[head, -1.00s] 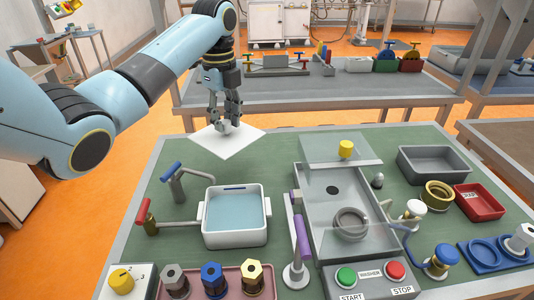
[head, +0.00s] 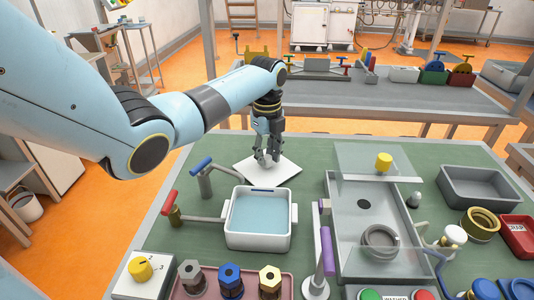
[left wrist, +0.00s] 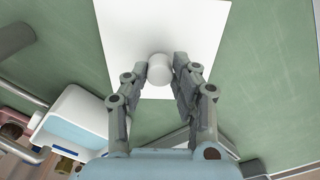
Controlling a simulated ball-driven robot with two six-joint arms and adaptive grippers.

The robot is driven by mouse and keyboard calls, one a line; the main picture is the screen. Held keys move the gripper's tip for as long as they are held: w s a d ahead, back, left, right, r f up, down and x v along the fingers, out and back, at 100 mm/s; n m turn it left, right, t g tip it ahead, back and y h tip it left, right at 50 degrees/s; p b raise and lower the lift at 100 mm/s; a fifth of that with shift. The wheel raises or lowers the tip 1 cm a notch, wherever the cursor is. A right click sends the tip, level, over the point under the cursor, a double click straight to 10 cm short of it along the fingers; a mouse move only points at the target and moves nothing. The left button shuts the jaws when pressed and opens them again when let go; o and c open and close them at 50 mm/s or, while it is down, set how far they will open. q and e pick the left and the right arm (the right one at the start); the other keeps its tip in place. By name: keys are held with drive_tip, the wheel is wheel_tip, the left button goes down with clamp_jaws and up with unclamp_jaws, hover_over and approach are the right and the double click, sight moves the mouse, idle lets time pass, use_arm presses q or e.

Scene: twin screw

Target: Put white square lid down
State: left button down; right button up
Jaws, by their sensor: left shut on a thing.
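The white square lid (head: 285,174) is flat over the far part of the green table, behind the blue-filled white basin (head: 258,243). My left gripper (head: 267,160) reaches down from above and is shut on the lid's round white knob. In the left wrist view the knob (left wrist: 160,68) sits between the two fingers (left wrist: 160,76), with the lid's plate (left wrist: 205,25) below. The lid is on or just above the table; I cannot tell whether it touches. My right gripper is not in view.
A grey tap with a blue handle (head: 201,163) stands left of the lid. A clear cover with a yellow knob (head: 384,161) lies over the grey washer trough (head: 338,195) to the right.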

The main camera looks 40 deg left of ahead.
sight(267, 157)
use_arm(q)
drive_tip(key=c, duration=1.1)
unclamp_jaws()
drive_tip(key=shift+o, duration=0.2)
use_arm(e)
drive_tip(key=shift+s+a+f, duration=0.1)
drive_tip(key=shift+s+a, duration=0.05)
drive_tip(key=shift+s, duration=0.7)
use_arm(q)
drive_tip(key=shift+r, duration=0.2)
wheel_tip(267, 157, up, 12)
drive_tip(key=b, duration=0.1)
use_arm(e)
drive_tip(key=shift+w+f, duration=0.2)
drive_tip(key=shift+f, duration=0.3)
use_arm(q)
drive_tip(key=shift+f, duration=0.15)
